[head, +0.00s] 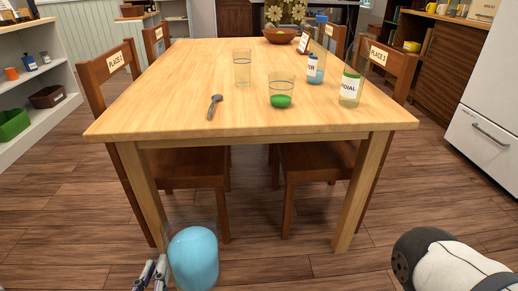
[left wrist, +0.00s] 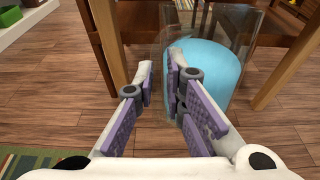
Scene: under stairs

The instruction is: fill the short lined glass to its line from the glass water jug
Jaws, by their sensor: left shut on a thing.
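My left gripper (left wrist: 163,72) is shut on the clear glass jug (left wrist: 207,20), at its left side in the left wrist view; I cannot tell whether it grips wall or handle. The jug holds bright blue liquid (head: 194,260) and looks roughly upright. In the head view the left gripper (head: 151,274) is low in front of the table, below its top. The short glass (head: 282,84) stands on the table near the front, with green liquid at its bottom. Its line is too small to make out. My right gripper is outside the frames.
The front left of the tabletop is clear.

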